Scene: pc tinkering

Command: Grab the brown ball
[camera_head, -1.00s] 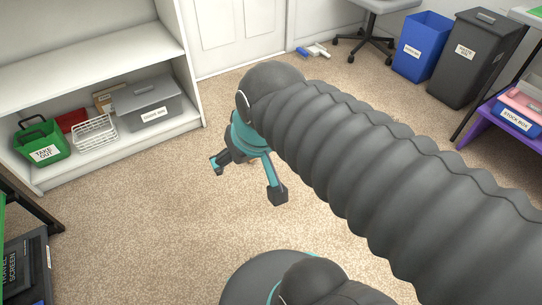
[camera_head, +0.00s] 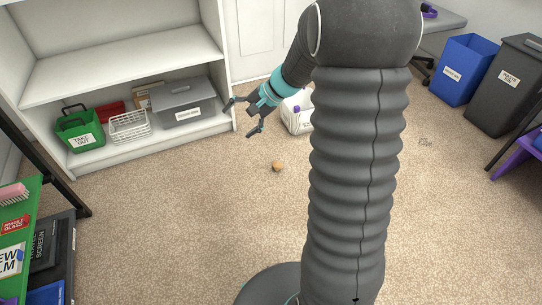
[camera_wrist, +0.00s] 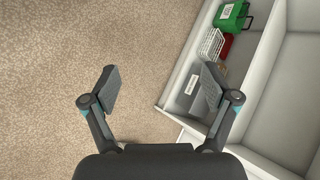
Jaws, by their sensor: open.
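The small brown ball (camera_head: 277,167) lies on the beige carpet in the head view, left of my arm column and in front of the white shelf. My gripper (camera_head: 241,117) is open and empty. It hangs in the air in front of the shelf, up and left of the ball in the picture and apart from it. The wrist view shows my gripper (camera_wrist: 160,85) with its two fingers spread over carpet and shelf edge. The ball does not show in the wrist view.
The white shelf (camera_head: 130,58) holds a green basket (camera_head: 80,131), a white wire basket (camera_head: 130,126) and a grey lidded box (camera_head: 185,103). A white bin (camera_head: 296,113) stands partly behind my arm. A blue bin (camera_head: 464,70) is at right. The carpet around the ball is clear.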

